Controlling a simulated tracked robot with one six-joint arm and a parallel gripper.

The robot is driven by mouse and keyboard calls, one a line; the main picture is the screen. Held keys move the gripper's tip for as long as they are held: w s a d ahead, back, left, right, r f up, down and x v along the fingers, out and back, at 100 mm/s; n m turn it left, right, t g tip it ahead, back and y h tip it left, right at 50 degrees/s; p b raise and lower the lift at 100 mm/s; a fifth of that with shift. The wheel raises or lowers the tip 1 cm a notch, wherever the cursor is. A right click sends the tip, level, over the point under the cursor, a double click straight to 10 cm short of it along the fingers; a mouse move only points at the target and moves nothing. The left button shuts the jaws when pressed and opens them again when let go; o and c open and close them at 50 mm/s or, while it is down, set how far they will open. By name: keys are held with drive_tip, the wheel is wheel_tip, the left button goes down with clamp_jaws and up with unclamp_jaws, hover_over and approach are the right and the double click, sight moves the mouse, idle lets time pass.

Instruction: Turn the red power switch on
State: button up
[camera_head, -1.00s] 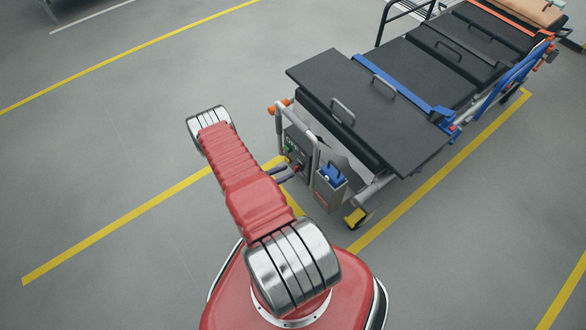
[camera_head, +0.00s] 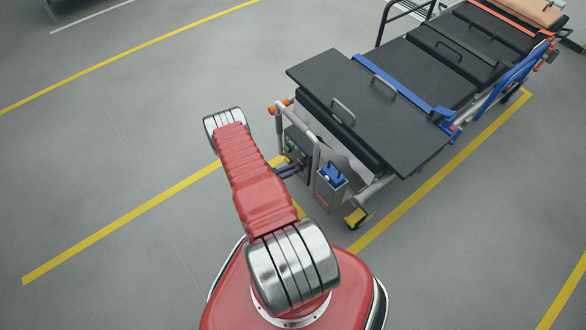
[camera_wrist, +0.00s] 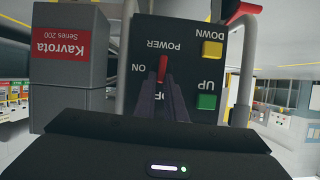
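The red power switch (camera_wrist: 163,69) shows in the wrist view on a dark control panel (camera_wrist: 190,27), whose lettering appears upside down. "POWER" stands above the switch in the picture and "ON" to its left. The lever looks upright in the picture, with its lower end at my fingertips. My gripper (camera_wrist: 166,83) has its dark fingers close together with no clear gap, right in front of the switch; contact cannot be made out. In the head view my gripper (camera_head: 284,171) is at the stretcher's end by the panel (camera_head: 297,148); the switch is too small to tell there.
A yellow DOWN button (camera_wrist: 212,49) and a green UP button (camera_wrist: 206,102) sit right of the switch. A grey Kavrota box (camera_wrist: 70,65) stands left, with grey frame tubes (camera_wrist: 127,45) between. The stretcher (camera_head: 385,95) extends away; the floor left is clear.

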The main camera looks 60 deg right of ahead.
sight(302, 171)
drive_tip(key=shift+s, duration=0.15)
clamp_jaws()
drive_tip(key=s+m+t+h, duration=0.1)
drive_tip(key=m, duration=0.1)
drive_tip(key=a+f+m+t+h, duration=0.1)
drive_tip(key=m, duration=0.2)
drive_tip(key=s+f+m+t+h, duration=0.1)
drive_tip(key=m+t, duration=0.1)
drive_tip(key=m, duration=0.1)
drive_tip(key=shift+s+a+f, duration=0.1)
drive_tip(key=shift+s+a, duration=0.25)
drive_tip(key=m+h, duration=0.1)
drive_tip(key=m, duration=0.1)
drive_tip(key=f+m+h, duration=0.1)
drive_tip(key=m, duration=0.2)
drive_tip(key=shift+s+f+h, duration=0.1)
drive_tip(key=shift+h, duration=0.2)
idle(0.7)
drive_tip(key=o, duration=0.6)
unclamp_jaws()
drive_tip(key=shift+d, duration=0.1)
drive_tip(key=shift+c, duration=0.2)
drive_tip(key=shift+w, duration=0.2)
drive_tip(key=shift+r, duration=0.25)
